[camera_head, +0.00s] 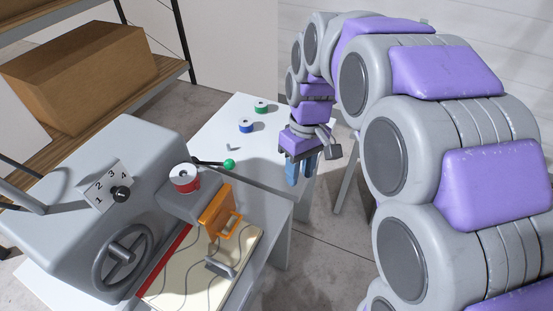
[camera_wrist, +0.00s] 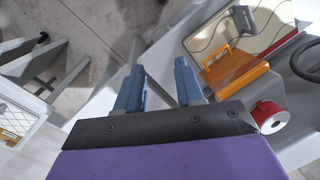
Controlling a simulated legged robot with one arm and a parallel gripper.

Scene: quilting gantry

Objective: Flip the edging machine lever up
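The grey edging machine (camera_head: 65,180) stands at left in the head view, with a handwheel and a numbered dial. A thin black lever (camera_head: 207,162) with a green ball knob (camera_head: 229,164) sticks out from behind its red spool (camera_head: 184,178), lying close to level. My gripper (camera_head: 303,168) is to the right of the knob, apart from it, with its blue fingers pointing down. In the wrist view my gripper (camera_wrist: 158,88) is open, with nothing between its fingers. The spool (camera_wrist: 268,116) is at right there; I cannot make out the lever.
An orange hinged part (camera_head: 216,211) stands over the cream fabric (camera_head: 190,267). Blue (camera_head: 246,125) and green (camera_head: 261,106) spools sit on the white table (camera_head: 213,122) behind the machine. A cardboard box (camera_head: 80,68) is on the shelf. Floor is open beneath my gripper.

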